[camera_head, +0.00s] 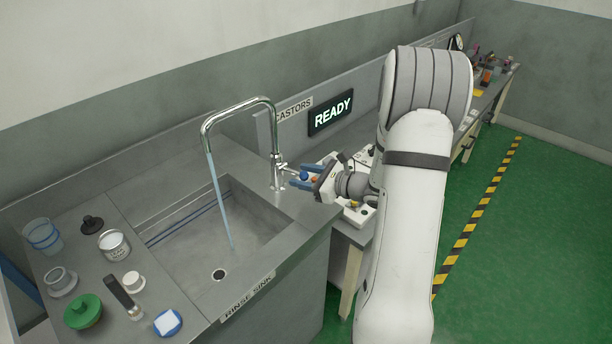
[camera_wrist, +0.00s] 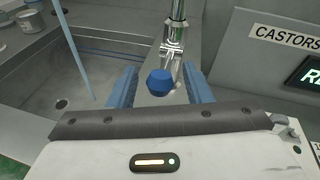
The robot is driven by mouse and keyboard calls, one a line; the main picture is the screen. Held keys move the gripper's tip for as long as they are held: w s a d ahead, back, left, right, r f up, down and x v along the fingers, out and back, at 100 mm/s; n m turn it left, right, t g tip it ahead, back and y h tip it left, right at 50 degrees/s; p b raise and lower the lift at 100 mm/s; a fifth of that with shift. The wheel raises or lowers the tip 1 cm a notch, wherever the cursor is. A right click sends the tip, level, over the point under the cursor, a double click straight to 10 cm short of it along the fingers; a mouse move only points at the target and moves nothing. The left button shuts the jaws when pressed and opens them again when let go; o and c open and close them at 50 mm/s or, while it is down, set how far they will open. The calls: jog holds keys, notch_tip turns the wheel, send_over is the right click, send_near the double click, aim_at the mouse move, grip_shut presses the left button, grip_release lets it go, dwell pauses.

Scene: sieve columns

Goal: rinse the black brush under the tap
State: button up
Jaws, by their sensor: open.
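The chrome tap (camera_head: 277,160) stands at the sink's right side, with a stream of water (camera_head: 219,200) falling from its spout into the basin. Its lever has a blue knob (camera_wrist: 160,82), also seen in the head view (camera_head: 303,176). My gripper (camera_head: 303,178) is open at the tap's lever. In the wrist view its blue fingers stand either side of the knob with gaps, and nothing is held. What looks like the black brush (camera_head: 121,294), a dark handle with a pale end, lies on the counter left of the basin, away from the water.
The rinse sink (camera_head: 260,222) is empty apart from the water, with a drain at its floor. A "READY" sign (camera_head: 331,112) hangs behind.

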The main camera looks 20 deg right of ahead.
jog(key=v, duration=0.7)
jog(key=shift+s+d+b, duration=0.2)
jog(key=shift+s+b, duration=0.1)
jog(key=shift+b, duration=0.1)
jog(key=shift+a+r, duration=0.1)
jog(key=shift+c, duration=0.2)
